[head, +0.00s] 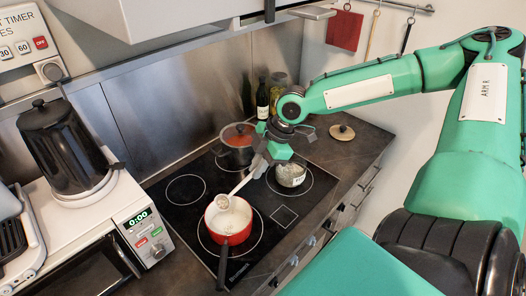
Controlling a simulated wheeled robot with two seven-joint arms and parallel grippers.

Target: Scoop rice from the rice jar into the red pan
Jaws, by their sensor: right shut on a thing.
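The red pan (229,238) sits on the black hob with its dark handle toward the front. Its inside is pale; I cannot tell whether grains lie in it. My right gripper (263,165) is shut on the handle of a pale scoop (238,186). The scoop's round bowl (222,202) is above the back left part of the pan. A glass jar (291,177) with pale contents, which looks like the rice jar, stands open right of the gripper, partly hidden by it. My left gripper is out of view.
A dark pot with a lid and reddish contents (236,156) stands behind the pan. A round lid (342,132) lies on the counter. Bottles (263,100) stand at the back. A microwave (140,232) with a black kettle (66,152) on it is left. The hob's left back ring is clear.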

